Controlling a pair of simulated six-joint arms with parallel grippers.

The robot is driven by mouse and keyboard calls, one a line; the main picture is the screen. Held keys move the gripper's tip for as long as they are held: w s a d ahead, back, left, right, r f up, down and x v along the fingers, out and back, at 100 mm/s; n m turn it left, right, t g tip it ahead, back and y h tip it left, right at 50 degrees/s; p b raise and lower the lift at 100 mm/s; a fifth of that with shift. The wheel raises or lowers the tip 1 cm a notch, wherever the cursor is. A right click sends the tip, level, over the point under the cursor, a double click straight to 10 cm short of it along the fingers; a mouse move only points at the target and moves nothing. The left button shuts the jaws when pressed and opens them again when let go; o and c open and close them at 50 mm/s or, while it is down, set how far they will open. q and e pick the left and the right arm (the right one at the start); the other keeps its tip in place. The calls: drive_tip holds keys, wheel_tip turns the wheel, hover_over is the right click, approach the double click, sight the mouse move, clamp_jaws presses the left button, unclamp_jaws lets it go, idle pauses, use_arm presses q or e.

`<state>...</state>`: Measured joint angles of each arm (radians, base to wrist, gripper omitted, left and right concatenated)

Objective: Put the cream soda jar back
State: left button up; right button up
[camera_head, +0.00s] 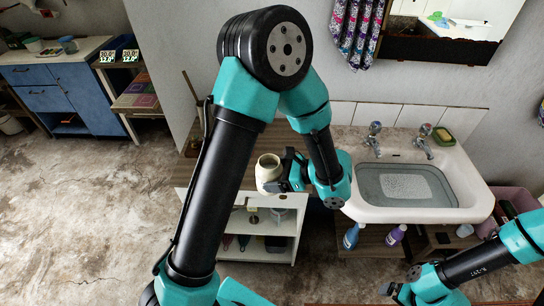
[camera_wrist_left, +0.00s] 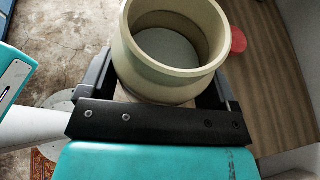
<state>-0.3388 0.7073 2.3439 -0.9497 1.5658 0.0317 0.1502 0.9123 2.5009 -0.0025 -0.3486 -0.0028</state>
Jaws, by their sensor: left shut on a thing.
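The cream soda jar (camera_head: 267,172) is a cream-coloured, open-topped round jar. It is upright in the head view, at the wooden counter beside the sink. My left gripper (camera_head: 282,176) is shut on it from the right. In the left wrist view the jar (camera_wrist_left: 160,83) fills the space between the two dark fingers, its wide mouth facing the camera and its inside looking empty. Whether its base touches the counter is hard to tell. My right gripper (camera_head: 391,288) is low at the right, small and dark, its jaws unclear.
A white sink (camera_head: 400,214) with two taps and grey water stands right of the jar. A white shelf unit (camera_head: 298,203) is below the counter. A blue bottle (camera_head: 351,237) and a purple bottle (camera_head: 396,235) stand under the sink. A blue cabinet (camera_head: 95,90) is far left.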

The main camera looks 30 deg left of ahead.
use_arm(q)
drive_tip(key=w+a, duration=0.2)
drive_tip(key=w, duration=0.1)
drive_tip(key=w+a, duration=0.2)
drive_tip(key=w, duration=0.2)
drive_tip(key=w+a+f, duration=0.1)
drive_tip(key=w+a, duration=0.1)
drive_tip(key=w, duration=0.1)
drive_tip(key=shift+w+a, duration=0.1)
drive_tip(key=shift+w, duration=0.25)
drive_tip(key=shift+w+a, duration=0.1)
drive_tip(key=shift+w, duration=0.05)
drive_tip(key=shift+w+a+f, duration=0.15)
drive_tip(key=shift+w+f, duration=0.05)
drive_tip(key=shift+w, duration=0.05)
drive_tip(key=shift+f, duration=1.65)
drive_tip(key=shift+f, duration=0.15)
drive_tip(key=o, duration=1)
drive_tip(key=shift+o, duration=0.2)
